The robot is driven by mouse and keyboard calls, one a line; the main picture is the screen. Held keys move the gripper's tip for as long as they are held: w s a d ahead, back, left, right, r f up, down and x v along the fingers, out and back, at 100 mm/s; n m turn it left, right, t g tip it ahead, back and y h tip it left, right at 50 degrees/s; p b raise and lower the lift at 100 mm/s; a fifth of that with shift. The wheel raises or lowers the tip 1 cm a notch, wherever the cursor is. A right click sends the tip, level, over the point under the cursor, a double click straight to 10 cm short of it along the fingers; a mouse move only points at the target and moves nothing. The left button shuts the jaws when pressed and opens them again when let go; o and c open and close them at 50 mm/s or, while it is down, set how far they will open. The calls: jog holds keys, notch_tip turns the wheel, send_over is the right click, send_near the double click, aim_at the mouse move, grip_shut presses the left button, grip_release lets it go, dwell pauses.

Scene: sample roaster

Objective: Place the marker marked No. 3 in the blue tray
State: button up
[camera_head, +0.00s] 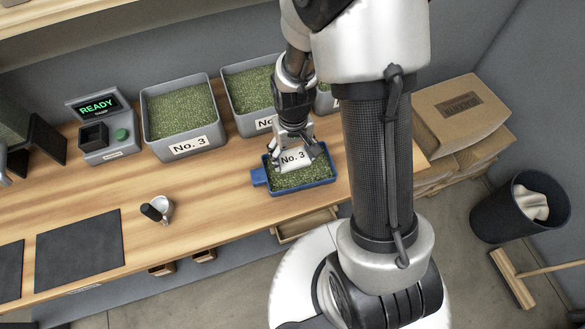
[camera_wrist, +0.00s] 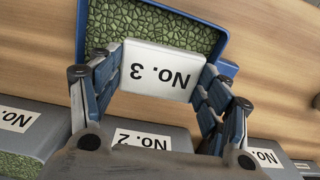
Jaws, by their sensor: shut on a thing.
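The white marker (camera_head: 293,158) reads No. 3. It is between the fingers of my gripper (camera_head: 296,152), which is shut on it and comes down from above. In the wrist view the marker (camera_wrist: 162,72) shows its label upside down, with a finger at each side. The blue tray (camera_head: 305,187) holds green beans and sits on the wooden bench. The marker is over the tray's bean bed; I cannot tell whether it touches the beans. The tray's blue rim (camera_wrist: 190,12) also shows in the wrist view.
A grey bin (camera_head: 186,165) labelled No. 3 holds green beans behind the tray, with more bins to its right, partly hidden by my arm. A machine reading READY (camera_head: 98,107), a white cup (camera_head: 162,209) and a dark mat (camera_head: 80,250) are to the left. Bench is clear between.

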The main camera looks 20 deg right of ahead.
aim_at(293, 172)
jog(key=shift+f+b, duration=0.85)
jog(key=shift+f, duration=2.65)
jog(key=shift+f, duration=0.15)
jog(key=o, duration=1)
